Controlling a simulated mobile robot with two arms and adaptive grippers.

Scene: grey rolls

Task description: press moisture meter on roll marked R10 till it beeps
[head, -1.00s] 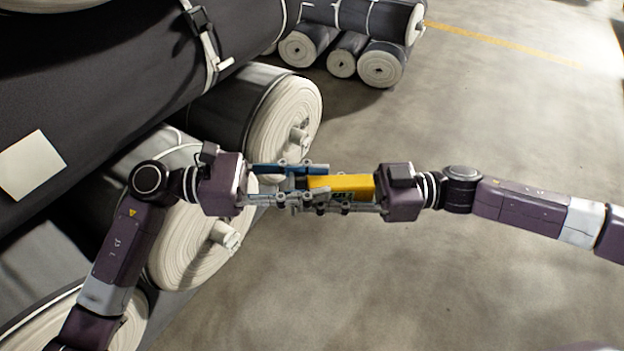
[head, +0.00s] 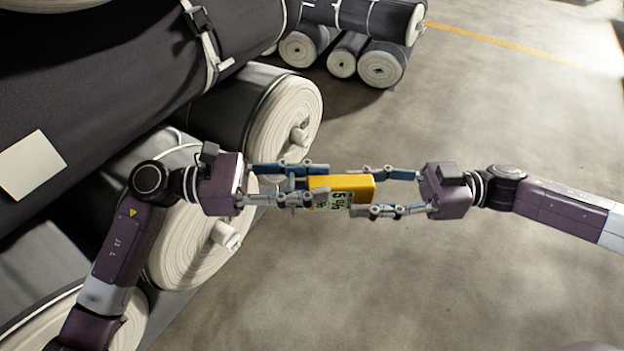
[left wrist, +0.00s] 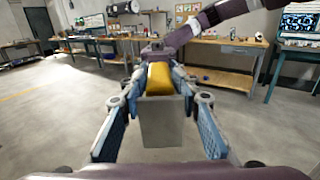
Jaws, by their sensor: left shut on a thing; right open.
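The moisture meter (head: 342,186) is a yellow block with a grey part and a display that seems to show digits. My left gripper (head: 308,183) is shut on its left end and holds it in the air in front of the roll ends. In the left wrist view the meter (left wrist: 161,80) sits between the fingers of my left gripper (left wrist: 160,115). My right gripper (head: 368,192) is open, its fingertips close around the meter's right end. Grey rolls with pale ends, such as one roll (head: 285,112) and another (head: 185,255), lie behind. I cannot read any R10 mark.
A big strapped roll (head: 110,70) with a blank-looking pale label (head: 32,165) lies upper left. More rolls (head: 382,65) are stacked at the back. The concrete floor (head: 480,270) at right is clear. Workbenches (left wrist: 215,60) stand far off in the left wrist view.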

